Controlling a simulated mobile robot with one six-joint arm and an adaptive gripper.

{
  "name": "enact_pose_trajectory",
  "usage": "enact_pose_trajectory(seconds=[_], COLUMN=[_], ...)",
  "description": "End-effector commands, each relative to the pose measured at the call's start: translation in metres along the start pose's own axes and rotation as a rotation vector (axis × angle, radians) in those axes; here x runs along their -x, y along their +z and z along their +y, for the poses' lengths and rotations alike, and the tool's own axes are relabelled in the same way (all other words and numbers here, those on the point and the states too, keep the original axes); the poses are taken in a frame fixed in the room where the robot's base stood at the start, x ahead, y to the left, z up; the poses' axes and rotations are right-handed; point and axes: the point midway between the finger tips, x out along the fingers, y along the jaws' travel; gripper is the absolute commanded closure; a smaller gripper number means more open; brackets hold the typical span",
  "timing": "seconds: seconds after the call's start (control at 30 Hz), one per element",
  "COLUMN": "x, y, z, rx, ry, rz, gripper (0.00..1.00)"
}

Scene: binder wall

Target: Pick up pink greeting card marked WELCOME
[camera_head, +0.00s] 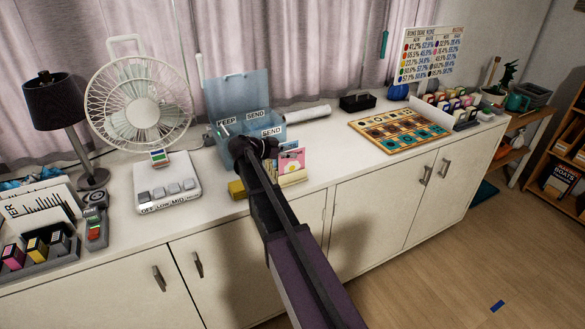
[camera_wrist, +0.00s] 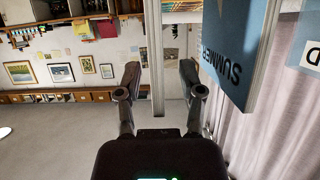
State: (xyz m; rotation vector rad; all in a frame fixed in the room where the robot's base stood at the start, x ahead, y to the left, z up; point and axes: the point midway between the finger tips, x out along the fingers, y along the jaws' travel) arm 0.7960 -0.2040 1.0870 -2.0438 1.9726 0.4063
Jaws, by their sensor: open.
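A pink card (camera_head: 292,160) with a pale flower-like picture stands in a small rack of cards (camera_head: 292,178) on the cabinet top; no WELCOME lettering is readable on it. My gripper (camera_head: 256,150) is at the left of this card, in front of the teal box, and my arm hides part of the rack. In the wrist view my gripper (camera_wrist: 160,75) has its two fingers spread apart. A thin pale upright strip (camera_wrist: 157,50) shows between them, and I cannot tell what it belongs to. A blue card marked SUMMER (camera_wrist: 228,55) stands to the right of the fingers.
The teal box (camera_head: 240,100) with KEEP and SEND labels is open behind my gripper. A fan (camera_head: 138,105), a white switch unit (camera_head: 167,185) and a lamp (camera_head: 55,105) stand at left. A colour board (camera_head: 398,130) lies at right. Free cabinet top (camera_head: 325,150) lies right of the rack.

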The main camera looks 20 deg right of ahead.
Motion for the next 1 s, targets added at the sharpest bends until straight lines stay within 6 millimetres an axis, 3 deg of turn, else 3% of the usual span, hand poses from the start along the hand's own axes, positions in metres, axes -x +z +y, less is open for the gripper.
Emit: enact_pose_trajectory(seconds=[0.47,0.5,0.67,1.0], x=[0.0004,0.0004,0.0004,0.0004], y=[-0.0002,-0.0002,-0.0002,-0.0002], z=[-0.0001,-0.0001,0.0000,0.0000], rx=[0.000,0.000,0.000,0.000], ry=[0.000,0.000,0.000,0.000], rz=[0.000,0.000,0.000,0.000], gripper=[0.50,0.53,1.00,1.00])
